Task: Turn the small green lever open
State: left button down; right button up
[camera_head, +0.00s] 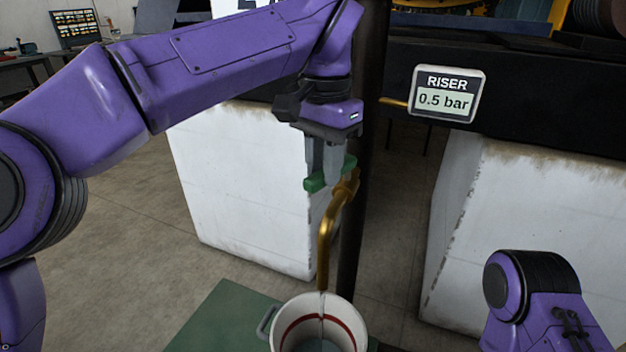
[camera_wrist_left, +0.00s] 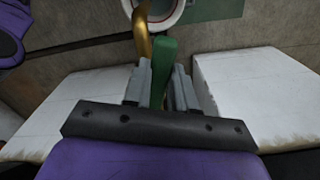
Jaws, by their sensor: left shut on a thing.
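The small green lever (camera_head: 316,184) sits on a brass tap with a bent spout (camera_head: 325,240), on a dark upright pipe. My left gripper (camera_head: 329,182) is shut on the lever from above. In the left wrist view the green lever (camera_wrist_left: 162,68) runs between the two grey fingers (camera_wrist_left: 160,85), beside the brass spout (camera_wrist_left: 142,35). A thin stream falls from the spout into a white bucket (camera_head: 358,318) with a red band. My right gripper is out of view; only a purple part of my right arm shows at lower right.
A gauge sign (camera_head: 446,93) reads RISER 0.5 bar. The dark pipe (camera_head: 368,130) stands just behind the tap. White blocks (camera_head: 225,190) (camera_head: 530,220) stand on both sides. The bucket stands on a green surface (camera_head: 215,320). Bare floor shows at left.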

pick_arm(q)
jog(key=shift+s+d+n+b, duration=0.3)
jog(key=shift+d+n+b, duration=0.15)
jog(key=shift+n+b, duration=0.5)
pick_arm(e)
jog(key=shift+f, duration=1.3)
pick_arm(q)
jog(key=shift+r, duration=0.1)
jog(key=c, duration=0.9)
grip_release()
notch_tip(320, 180, up, 3)
jog(key=shift+d+r+p, duration=0.1)
jog(key=shift+r+p, duration=0.1)
jog(key=shift+p, duration=0.75)
jog(key=s+r, duration=0.3)
jog(key=s, duration=0.1)
jog(key=s+r+b, duration=0.1)
jog(key=s+r, duration=0.2)
jog(key=s, duration=0.2)
jog(key=s+r, duration=0.3)
jog(key=s, duration=0.2)
jog(key=shift+r, duration=0.25)
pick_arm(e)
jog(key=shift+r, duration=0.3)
